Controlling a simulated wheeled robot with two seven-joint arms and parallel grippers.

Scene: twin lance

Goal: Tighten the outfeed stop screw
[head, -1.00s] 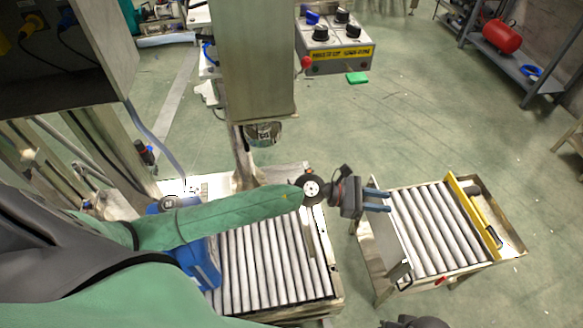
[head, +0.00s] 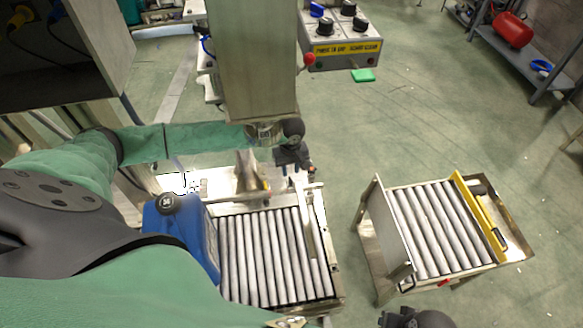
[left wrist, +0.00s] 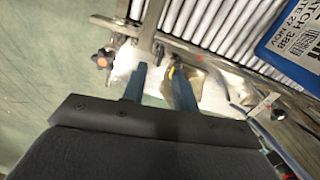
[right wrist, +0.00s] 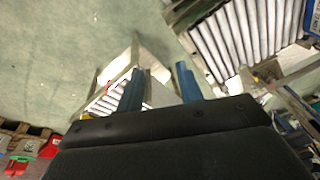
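A black star-shaped knob with an orange centre (left wrist: 102,60) shows in the left wrist view beside a metal bar, left of my fingers and apart from them. It may be the stop screw; I cannot tell for certain. My left gripper (head: 294,177) is at the far end of the near roller conveyor (head: 262,262) in the head view. Its blue fingers (left wrist: 160,85) stand apart, with a tapered metal piece (left wrist: 203,87) at the right finger. My right gripper is open and empty in the right wrist view (right wrist: 160,88), above the floor; only its dark body shows at the head view's bottom edge.
A blue container (head: 205,240) with a black cap stands at the conveyor's left end. A second roller table (head: 372,262) with a yellow bar (head: 478,215) stands to the right across a gap. A steel column (head: 258,60) and a control box (head: 345,50) are behind.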

